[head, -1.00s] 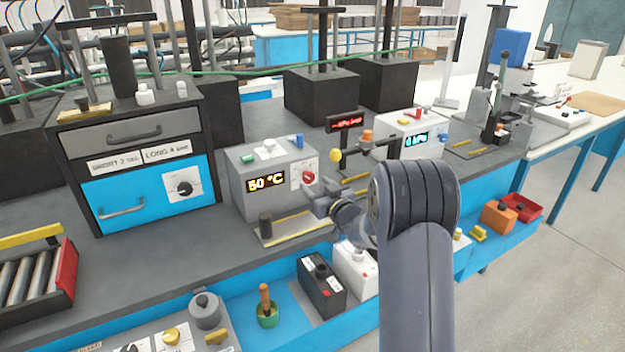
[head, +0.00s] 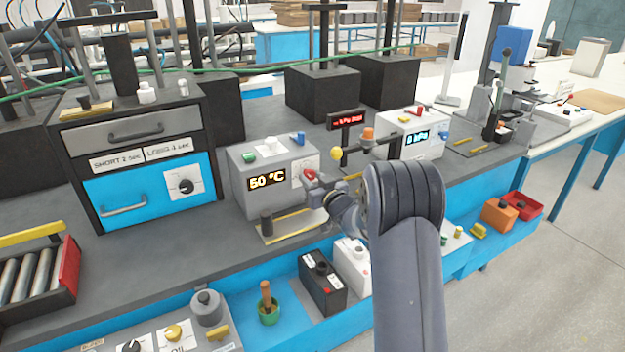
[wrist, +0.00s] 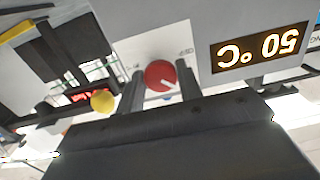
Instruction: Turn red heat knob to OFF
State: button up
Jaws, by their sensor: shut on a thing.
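The red heat knob (head: 310,174) is on the right part of the front of a grey heater box (head: 246,163). The box's display (head: 267,180) reads 50 °C. My gripper (wrist: 161,84) is shut on the red knob, one finger on each side. In the head view my gripper (head: 315,180) reaches the knob from the right and covers part of it.
A yellow ball-ended lever (head: 337,154) stands close right of the box; its yellow ball (wrist: 102,101) also shows in the wrist view. A black post (head: 267,222) on a small plate stands below. Black and white batteries (head: 322,282) sit in the blue front tray.

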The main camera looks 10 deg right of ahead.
jog(key=c, duration=0.3)
jog(key=shift+f+n+b, duration=0.15)
jog(key=shift+n+b, duration=0.15)
jog(key=shift+b, duration=0.8)
jog(key=n+b, duration=0.2)
jog(key=b, duration=0.1)
jog(key=shift+f+n, duration=0.1)
jog(key=shift+n, duration=0.2)
jog(key=n+b, duration=0.4)
jog(key=shift+r+n+b, duration=0.25)
jog(key=shift+n+b, duration=0.65)
